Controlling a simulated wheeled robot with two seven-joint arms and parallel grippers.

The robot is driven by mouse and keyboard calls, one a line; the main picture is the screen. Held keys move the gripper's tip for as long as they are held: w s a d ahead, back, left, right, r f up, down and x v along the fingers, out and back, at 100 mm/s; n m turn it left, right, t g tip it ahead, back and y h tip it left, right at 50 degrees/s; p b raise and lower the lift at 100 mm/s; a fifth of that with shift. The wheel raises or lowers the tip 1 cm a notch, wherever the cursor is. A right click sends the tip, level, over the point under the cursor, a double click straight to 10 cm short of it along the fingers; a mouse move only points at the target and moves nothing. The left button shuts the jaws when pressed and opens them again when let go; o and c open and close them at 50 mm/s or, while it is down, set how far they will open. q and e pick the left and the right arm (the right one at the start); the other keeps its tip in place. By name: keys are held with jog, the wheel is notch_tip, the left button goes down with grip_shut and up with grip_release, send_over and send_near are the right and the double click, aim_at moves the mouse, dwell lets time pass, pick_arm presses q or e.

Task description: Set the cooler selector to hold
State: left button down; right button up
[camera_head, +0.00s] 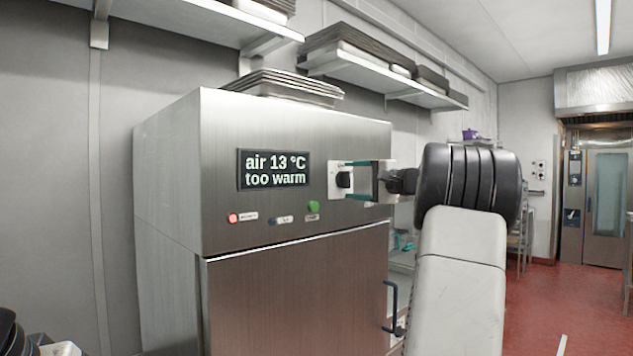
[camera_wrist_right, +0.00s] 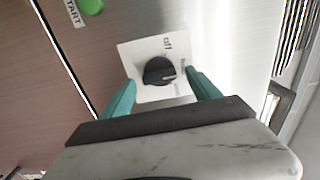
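The cooler (camera_head: 165,180) is a steel cabinet whose display (camera_head: 273,169) reads "air 13 °C too warm". Its selector (camera_head: 343,180) is a black round knob on a white plate; it also shows in the right wrist view (camera_wrist_right: 158,71). The label "off" is legible above the knob there; the other labels are too small to read. My right gripper (camera_head: 352,180) is open, its teal fingers on either side of the knob. In the right wrist view the gripper (camera_wrist_right: 162,88) shows a gap between each finger and the knob. My left gripper is not in view.
A red light (camera_head: 233,218) and a green start button (camera_head: 313,207) sit below the display. The cooler door has a dark blue handle (camera_head: 390,305). Trays (camera_head: 285,86) lie on top of the cooler. The red floor (camera_head: 560,310) at right is mostly clear.

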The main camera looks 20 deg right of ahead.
jog(key=v, duration=0.7)
dwell(0.5)
jog(key=shift+a, duration=0.1)
